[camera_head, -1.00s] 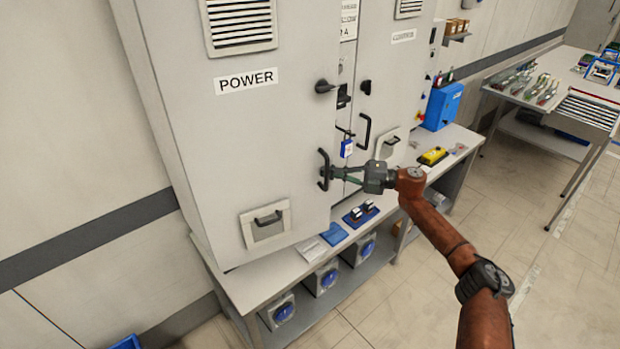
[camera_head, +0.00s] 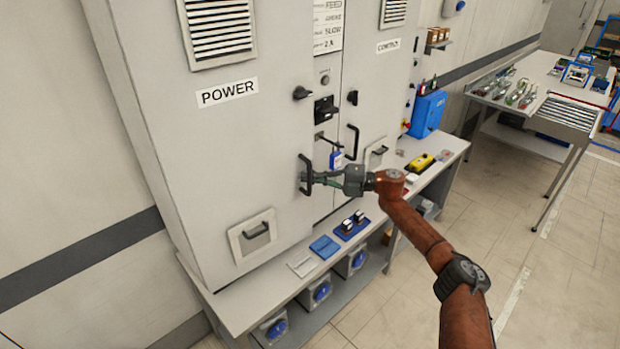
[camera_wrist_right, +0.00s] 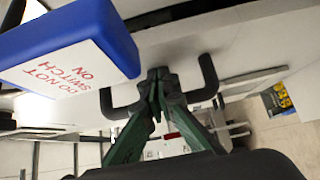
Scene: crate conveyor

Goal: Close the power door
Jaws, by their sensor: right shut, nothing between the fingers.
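The power door (camera_head: 215,140) is the grey left cabinet door with the POWER label. It stands almost flush with the cabinet front; I cannot tell if it is fully shut. Its black handle (camera_head: 304,175) is on the door's right edge. My right gripper (camera_head: 310,178) is at this handle, with its fingers shut. In the right wrist view the shut fingertips (camera_wrist_right: 158,76) lie between the two ends of the black handle (camera_wrist_right: 208,78), very close to it or touching it. Nothing shows pinched between them. My left gripper is out of view.
A blue lock (camera_head: 336,160) hangs on the centre strip beside the handle; its DO NOT SWITCH ON face (camera_wrist_right: 70,50) is near my fingers. The control door (camera_head: 375,95) is to the right. A bench (camera_head: 235,305) with small items runs below.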

